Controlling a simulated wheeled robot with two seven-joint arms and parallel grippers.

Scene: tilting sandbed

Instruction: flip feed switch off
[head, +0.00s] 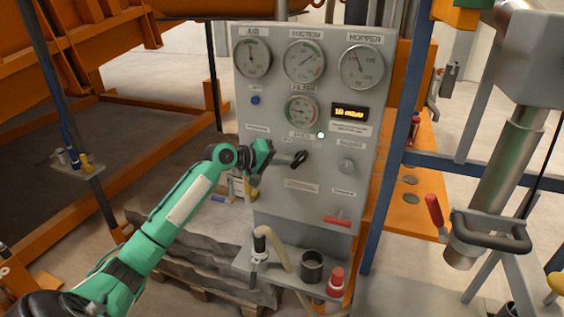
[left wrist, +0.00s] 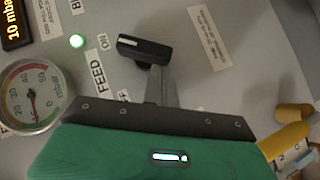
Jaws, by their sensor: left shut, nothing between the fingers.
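The feed switch (head: 300,158) is a black rotary knob on the grey control panel (head: 255,200). In the left wrist view the black knob (left wrist: 144,48) lies beside the FEED label, with its handle pointing to the ON mark's side. My left gripper (head: 286,160) comes from the left to the front of the knob. Its fingers (left wrist: 160,82) are shut and empty, with their tips at the lower edge of the knob; I cannot tell if they touch it. The OFF mark is partly hidden behind the gripper body. My right gripper is in neither view.
A green lamp (head: 320,134) is lit above the knob. A grey round knob (head: 347,166) and a red lever (head: 338,220) are to the right and below. A shelf (head: 300,282) with a hose and a cup juts out under the panel.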

